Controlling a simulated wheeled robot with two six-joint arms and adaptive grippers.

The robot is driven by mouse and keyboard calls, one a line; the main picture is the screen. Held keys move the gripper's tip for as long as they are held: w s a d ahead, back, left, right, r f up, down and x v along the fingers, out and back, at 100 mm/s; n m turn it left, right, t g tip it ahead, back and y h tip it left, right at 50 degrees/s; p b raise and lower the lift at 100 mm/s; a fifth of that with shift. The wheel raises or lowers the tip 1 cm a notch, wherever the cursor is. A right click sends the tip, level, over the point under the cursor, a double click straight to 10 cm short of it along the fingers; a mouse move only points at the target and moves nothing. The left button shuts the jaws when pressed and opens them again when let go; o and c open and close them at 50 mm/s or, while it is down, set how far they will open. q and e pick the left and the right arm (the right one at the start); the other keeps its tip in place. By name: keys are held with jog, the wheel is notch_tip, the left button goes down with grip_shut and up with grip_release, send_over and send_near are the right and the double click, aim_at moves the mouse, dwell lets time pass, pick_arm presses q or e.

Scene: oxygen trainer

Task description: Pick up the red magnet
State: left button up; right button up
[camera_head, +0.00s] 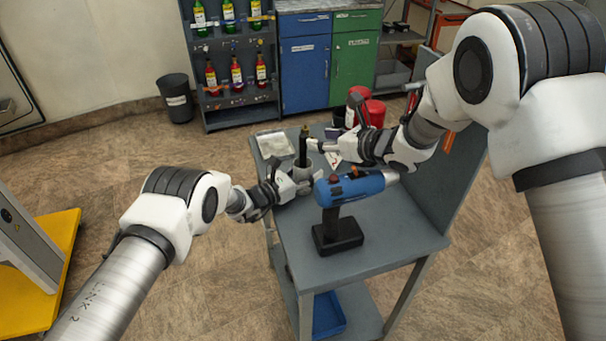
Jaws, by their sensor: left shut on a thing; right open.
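I cannot single out the red magnet for sure. My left gripper (300,184) is at the left edge of the grey table (395,232). It is shut on what looks like a small grey cup (303,171), from which a dark upright stick (304,146) rises. The contact is small and partly hidden. My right gripper (340,132) is open over the rear of the table, to the right of the stick. Red containers (376,112) stand behind it, partly covered by its fingers and arm.
A blue drill (352,187) stands upright on its black base in the table's middle. A pale packet (274,144) lies at the back left. A grey side panel (455,175) with orange-red tools (448,141) bounds the right. The table's front right is clear.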

aim_at(306, 136)
jog(key=x, duration=0.7)
jog(key=shift+w+a+f, duration=0.15)
jog(key=shift+w+a, duration=0.1)
jog(key=shift+a, duration=0.05)
grip_shut()
